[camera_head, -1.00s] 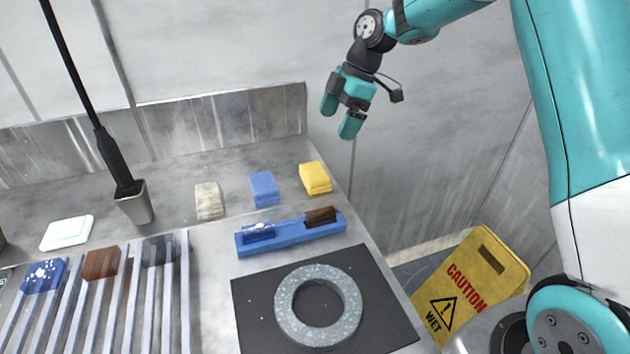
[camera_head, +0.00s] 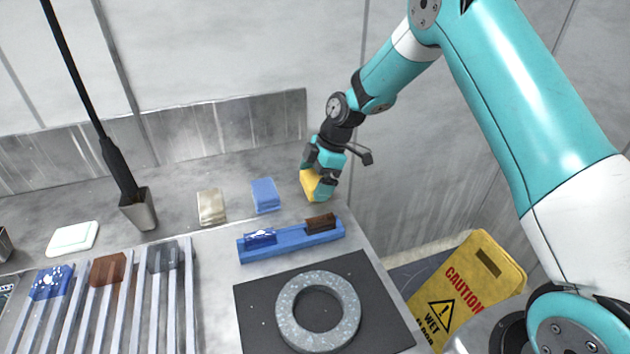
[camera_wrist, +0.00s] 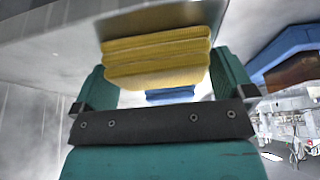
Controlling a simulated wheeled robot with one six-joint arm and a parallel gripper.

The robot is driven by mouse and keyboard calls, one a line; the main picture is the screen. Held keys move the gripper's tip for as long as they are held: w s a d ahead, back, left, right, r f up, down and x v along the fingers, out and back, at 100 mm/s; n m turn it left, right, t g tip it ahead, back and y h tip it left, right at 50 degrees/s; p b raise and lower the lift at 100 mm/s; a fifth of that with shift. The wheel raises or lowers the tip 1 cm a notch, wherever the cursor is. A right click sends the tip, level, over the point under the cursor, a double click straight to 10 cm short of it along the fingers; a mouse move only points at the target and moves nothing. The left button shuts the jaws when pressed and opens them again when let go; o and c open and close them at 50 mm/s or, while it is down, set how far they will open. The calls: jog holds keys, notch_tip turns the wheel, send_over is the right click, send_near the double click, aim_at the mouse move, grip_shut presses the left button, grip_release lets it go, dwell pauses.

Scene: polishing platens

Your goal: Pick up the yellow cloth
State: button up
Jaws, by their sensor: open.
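The yellow cloth (camera_head: 309,184) is a folded block at the back right corner of the counter, partly hidden by my gripper in the head view. In the wrist view the yellow cloth (camera_wrist: 156,58) shows its stacked folds between my two fingers. My gripper (camera_head: 317,182) is down at the cloth with its fingers open, one on each side of it. In the wrist view my gripper (camera_wrist: 165,85) shows a small gap beside the cloth, so it does not look clamped.
A folded blue cloth (camera_head: 264,195) and a beige cloth (camera_head: 211,207) lie to the left. A blue tray (camera_head: 284,243) with two small blocks is in front. A grey ring (camera_head: 281,312) lies on a black mat (camera_head: 252,331). A yellow caution sign (camera_head: 482,285) stands at right.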

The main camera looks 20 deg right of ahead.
aim_at(315, 178)
jog(key=c, duration=0.6)
jog(key=shift+r, duration=0.15)
notch_tip(315, 178, up, 20)
jog(key=shift+f+b, duration=0.1)
jog(key=shift+b, duration=0.2)
